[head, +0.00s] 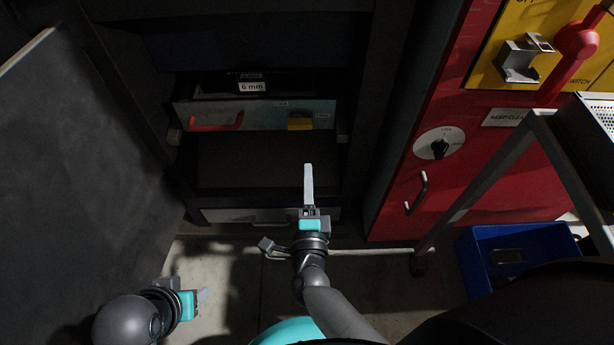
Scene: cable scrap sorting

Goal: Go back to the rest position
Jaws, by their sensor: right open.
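My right gripper (308,185) is in the middle of the head view, reaching up in front of a dark open cabinet (365,95). It is seen edge-on, is open, and nothing shows in it. My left gripper (203,297) is low at the left, above the floor. It is small and in shadow, and I cannot tell whether its jaws are apart. Nothing clearly shows in it.
The cabinet holds a drawer (265,115) with a red handle and a "6 mm" label above. A grey panel (75,180) stands at left. A red cabinet (480,165), a metal frame (500,170) and a blue bin (475,265) stand at right. The floor (385,280) between is clear.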

